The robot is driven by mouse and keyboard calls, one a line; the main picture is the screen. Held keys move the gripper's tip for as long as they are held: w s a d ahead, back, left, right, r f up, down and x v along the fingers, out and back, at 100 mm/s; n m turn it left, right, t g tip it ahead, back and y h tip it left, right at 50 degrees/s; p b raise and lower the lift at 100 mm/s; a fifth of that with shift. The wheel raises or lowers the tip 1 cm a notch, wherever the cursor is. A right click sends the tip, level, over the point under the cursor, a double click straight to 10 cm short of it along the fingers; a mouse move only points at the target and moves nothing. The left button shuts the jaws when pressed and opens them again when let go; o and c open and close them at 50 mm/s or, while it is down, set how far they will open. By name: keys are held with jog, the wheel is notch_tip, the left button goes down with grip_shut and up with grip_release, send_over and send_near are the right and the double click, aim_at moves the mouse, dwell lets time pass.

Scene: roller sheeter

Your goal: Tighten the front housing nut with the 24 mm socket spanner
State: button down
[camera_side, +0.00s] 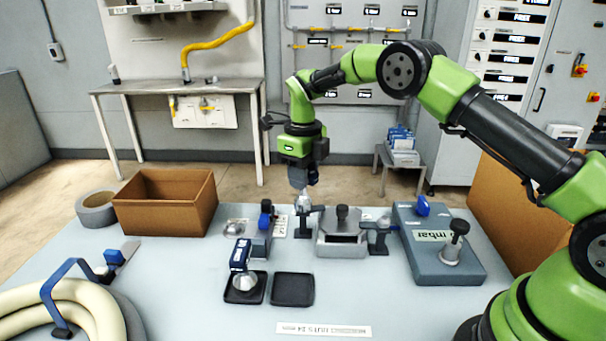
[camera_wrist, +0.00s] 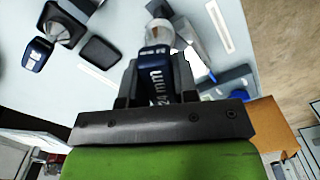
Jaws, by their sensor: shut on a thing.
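My gripper (camera_side: 303,182) is shut on the dark blue handle of the 24 mm socket spanner, above the left side of the roller unit. In the wrist view the handle (camera_wrist: 157,75) reads "24 mm" and points away between the jaws. Its silver socket (camera_side: 303,199) points down at the top of a dark bracket (camera_side: 305,222); I cannot tell whether it touches. The grey roller housing (camera_side: 328,249) with a black knob stands right of the bracket. The front housing nut cannot be made out; the spanner or bracket may hide it.
Another blue-handled socket tool (camera_side: 240,256) stands in a black tray, beside an empty black tray (camera_side: 293,289). A blue-grey box (camera_side: 440,272) with a knob stands right. A cardboard box (camera_side: 165,205), tape roll (camera_side: 95,209) and hose (camera_side: 60,310) lie left. The front middle table is mostly clear.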

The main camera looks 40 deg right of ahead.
jog(key=shift+m, duration=1.6)
jog(key=shift+n, duration=0.5)
jog(key=shift+r, duration=0.15)
jog(key=shift+r, duration=1.3)
